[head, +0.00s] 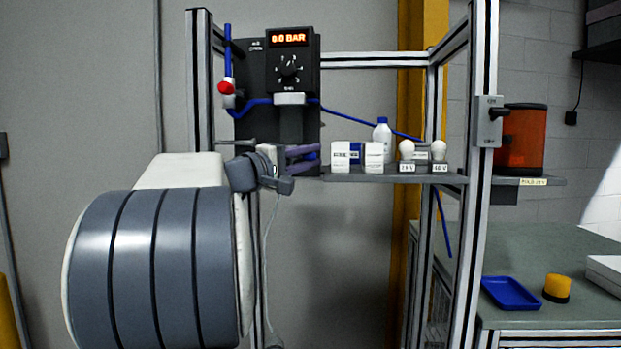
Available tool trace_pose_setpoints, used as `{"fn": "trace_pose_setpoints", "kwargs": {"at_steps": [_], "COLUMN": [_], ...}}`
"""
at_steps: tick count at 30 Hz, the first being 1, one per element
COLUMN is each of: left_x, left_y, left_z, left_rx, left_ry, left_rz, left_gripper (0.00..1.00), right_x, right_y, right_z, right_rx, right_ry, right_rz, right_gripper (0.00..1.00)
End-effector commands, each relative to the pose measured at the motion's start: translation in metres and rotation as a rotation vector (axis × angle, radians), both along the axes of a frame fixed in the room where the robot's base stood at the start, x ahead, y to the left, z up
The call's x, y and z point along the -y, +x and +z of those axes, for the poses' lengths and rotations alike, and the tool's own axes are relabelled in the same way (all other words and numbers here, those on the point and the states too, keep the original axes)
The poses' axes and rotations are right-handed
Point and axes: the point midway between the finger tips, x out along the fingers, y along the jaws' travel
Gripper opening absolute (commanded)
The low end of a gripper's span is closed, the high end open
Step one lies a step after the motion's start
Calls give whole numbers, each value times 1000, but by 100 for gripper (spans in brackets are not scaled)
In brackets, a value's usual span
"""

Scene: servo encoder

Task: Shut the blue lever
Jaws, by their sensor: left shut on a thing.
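A blue upright lever (228,51) stands at the upper left of the rack, with a red ball (226,88) at its lower end. Below the dark panel, purple-blue bars (303,153) stick out at shelf height. My left gripper (284,168) is at the near left end of these bars and is shut on one of them; its jaws partly hide the contact. It is well below the upright lever and apart from it. My right gripper is not in view.
The regulator (289,68) reads 0.0 BAR, with a blue hose (365,118) running right. Small white boxes (341,157), a bottle (382,142) and bulbs stand on the shelf (390,177). A rack post (484,200) stands right. A blue tray (511,293) lies on the bench.

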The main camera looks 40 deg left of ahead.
Motion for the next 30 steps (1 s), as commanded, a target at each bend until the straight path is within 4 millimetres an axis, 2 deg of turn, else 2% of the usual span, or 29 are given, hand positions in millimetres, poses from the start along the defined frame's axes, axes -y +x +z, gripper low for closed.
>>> {"fn": "trace_pose_setpoints", "kwargs": {"at_steps": [1,3,13,14,15,16,25,30], "left_x": [-1,-1,-1,-1,-1,-1,0,-3], "left_y": [0,0,0,0,0,0,-1,-17], "left_z": [-3,-1,2,2,2,2,1,-4], "left_rx": [7,14,17,17,17,17,17,18], "left_ry": [-12,-26,-34,-34,-34,-34,-31,-29], "left_rz": [2,2,1,1,1,1,-1,3], "left_gripper": [0,0,0,36,52,55,55,55], "right_x": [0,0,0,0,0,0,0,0], "right_y": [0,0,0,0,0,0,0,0], "right_z": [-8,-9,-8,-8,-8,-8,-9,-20], "right_rx": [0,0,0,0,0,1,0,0], "right_ry": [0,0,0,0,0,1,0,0], "right_rz": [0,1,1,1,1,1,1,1], "right_gripper": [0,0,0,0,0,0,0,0]}}
